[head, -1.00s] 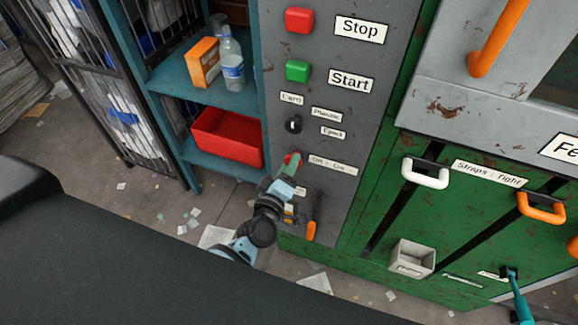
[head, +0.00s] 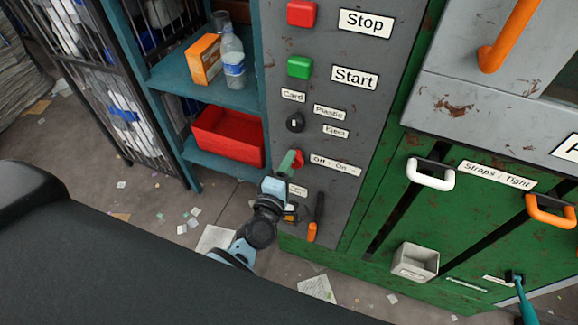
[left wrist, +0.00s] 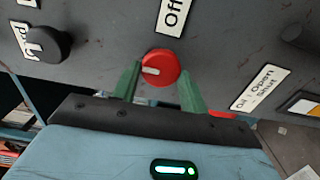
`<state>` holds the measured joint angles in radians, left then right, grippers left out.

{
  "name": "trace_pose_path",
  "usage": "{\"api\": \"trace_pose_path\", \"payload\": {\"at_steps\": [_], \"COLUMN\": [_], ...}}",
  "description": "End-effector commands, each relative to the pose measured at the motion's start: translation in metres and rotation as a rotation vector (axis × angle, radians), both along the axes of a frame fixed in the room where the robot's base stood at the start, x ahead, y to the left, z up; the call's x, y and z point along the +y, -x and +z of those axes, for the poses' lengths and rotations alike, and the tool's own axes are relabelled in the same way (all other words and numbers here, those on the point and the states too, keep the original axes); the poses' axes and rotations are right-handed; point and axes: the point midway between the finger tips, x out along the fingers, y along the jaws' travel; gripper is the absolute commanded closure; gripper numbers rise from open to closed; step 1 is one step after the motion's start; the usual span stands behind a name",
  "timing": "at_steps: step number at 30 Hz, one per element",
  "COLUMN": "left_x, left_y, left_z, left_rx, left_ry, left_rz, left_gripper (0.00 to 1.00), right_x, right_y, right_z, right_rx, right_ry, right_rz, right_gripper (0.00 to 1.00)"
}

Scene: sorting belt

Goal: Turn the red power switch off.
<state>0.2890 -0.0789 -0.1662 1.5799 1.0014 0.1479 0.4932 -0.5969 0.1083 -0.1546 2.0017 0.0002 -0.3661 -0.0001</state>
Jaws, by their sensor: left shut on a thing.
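The red power switch (head: 298,158) is a round red knob on the grey control panel, beside an "Off : On" label (head: 335,164). In the left wrist view the knob (left wrist: 161,68) sits between the two green fingertips, and its pale mark points to the left of the picture. My left gripper (head: 290,162) is shut on the knob, with the green fingers partly hiding it in the head view. In the left wrist view the left gripper (left wrist: 160,84) has one finger on each side of it. My right gripper does not show.
Above on the panel are a black selector knob (head: 295,122), a green Start button (head: 299,67) and a red Stop button (head: 301,14). An orange-tipped handle (head: 315,218) is close below my gripper. A teal shelf with a red bin (head: 228,138) stands to the left.

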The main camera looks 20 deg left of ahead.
Motion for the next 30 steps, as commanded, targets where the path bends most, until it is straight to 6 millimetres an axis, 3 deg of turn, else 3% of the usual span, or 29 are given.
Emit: {"api": "trace_pose_path", "payload": {"at_steps": [10,11,15,24,30], "left_x": [-0.001,-0.001,-0.001,0.0,0.0], "left_y": [0.0,0.0,0.0,0.002,0.023], "left_z": [-0.001,-0.001,-0.001,0.0,-0.002], "left_rx": [0.002,0.002,0.002,0.001,0.003], "left_ry": [0.006,0.006,0.005,0.003,0.004], "left_rz": [-0.001,-0.001,-0.001,0.0,-0.001], "left_gripper": [0.79,0.53,0.36,0.36,0.36], "right_x": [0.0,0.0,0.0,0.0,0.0], "right_y": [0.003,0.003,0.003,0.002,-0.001], "right_z": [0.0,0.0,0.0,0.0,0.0], "right_rx": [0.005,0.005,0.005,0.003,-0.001], "right_ry": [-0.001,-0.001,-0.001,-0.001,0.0], "right_rz": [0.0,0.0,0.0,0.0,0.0], "right_gripper": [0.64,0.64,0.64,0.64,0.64]}}
